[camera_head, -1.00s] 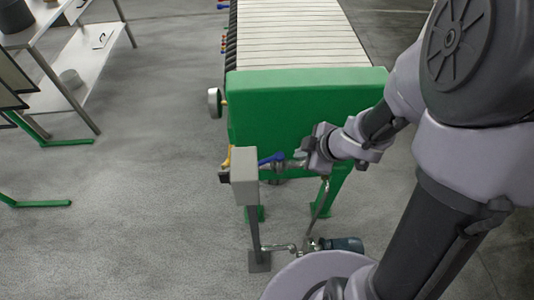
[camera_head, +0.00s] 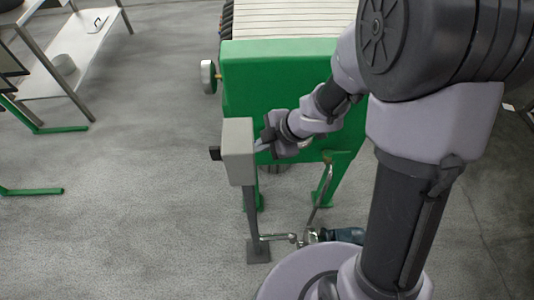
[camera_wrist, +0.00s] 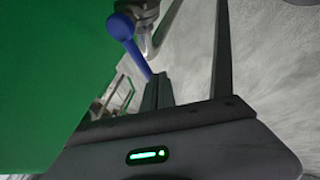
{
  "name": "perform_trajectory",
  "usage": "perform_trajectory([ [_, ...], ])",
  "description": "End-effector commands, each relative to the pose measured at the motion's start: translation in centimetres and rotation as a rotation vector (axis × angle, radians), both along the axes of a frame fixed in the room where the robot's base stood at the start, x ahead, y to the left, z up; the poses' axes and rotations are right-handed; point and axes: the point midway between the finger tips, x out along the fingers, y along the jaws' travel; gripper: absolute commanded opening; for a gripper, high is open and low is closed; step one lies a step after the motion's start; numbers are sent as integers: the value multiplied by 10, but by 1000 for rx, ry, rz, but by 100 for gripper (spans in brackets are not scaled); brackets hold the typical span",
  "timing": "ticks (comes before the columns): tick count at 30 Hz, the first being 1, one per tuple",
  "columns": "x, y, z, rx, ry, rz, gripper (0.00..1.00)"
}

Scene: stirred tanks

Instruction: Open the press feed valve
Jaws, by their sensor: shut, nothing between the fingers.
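The valve's blue lever (camera_wrist: 130,37) shows in the wrist view, running from a metal pipe fitting (camera_wrist: 147,12) down toward my fingers. My gripper (camera_wrist: 157,78) is shut, with its fingertips at the lever's lower end; I cannot tell whether they touch. In the head view my gripper (camera_head: 264,146) is just right of a grey box on a post (camera_head: 238,152), in front of the green press end (camera_head: 290,75). The blue lever is hidden there behind my gripper and the box.
A pump with a dark teal motor (camera_head: 343,235) and pipework stands on the floor below. The green press legs (camera_head: 325,195) are close behind. A shelf rack (camera_head: 75,60) stands at upper left.

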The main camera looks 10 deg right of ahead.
Motion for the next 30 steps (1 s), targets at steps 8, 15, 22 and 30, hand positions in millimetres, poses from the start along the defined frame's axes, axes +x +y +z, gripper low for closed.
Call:
perform_trajectory([
  [8, 4, 1, 0, 0, 0, -1, 0],
  [15, 9, 6, 6, 0, 5, 0, 0],
  [22, 15, 10, 0, -1, 0, -1, 0],
  [30, 15, 10, 0, -1, 0, -1, 0],
])
